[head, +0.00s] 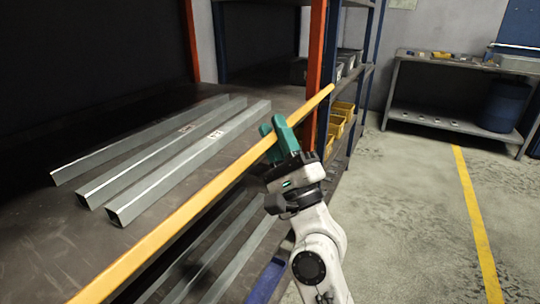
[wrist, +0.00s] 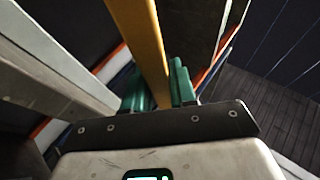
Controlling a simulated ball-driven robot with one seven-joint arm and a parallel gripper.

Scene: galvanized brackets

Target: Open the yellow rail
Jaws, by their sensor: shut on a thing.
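The yellow rail (head: 206,193) is a long bar running diagonally along the shelf's front edge in the head view, from the lower left up to the orange post. In the wrist view the yellow rail (wrist: 141,35) runs down between the green fingers. My gripper (head: 277,134) is shut on the rail near its far end, close to the orange post. It also shows in the wrist view (wrist: 158,92), with a finger on each side of the rail. The fingertips are partly hidden by the rail.
Several galvanized bars (head: 190,160) lie on the shelf (head: 60,235) behind the rail, and more lie on a lower level. An orange post (head: 316,65) stands beside my gripper. Yellow bins (head: 338,125) sit beyond it. The floor (head: 410,230) to the right is clear; a workbench (head: 440,70) stands at the back.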

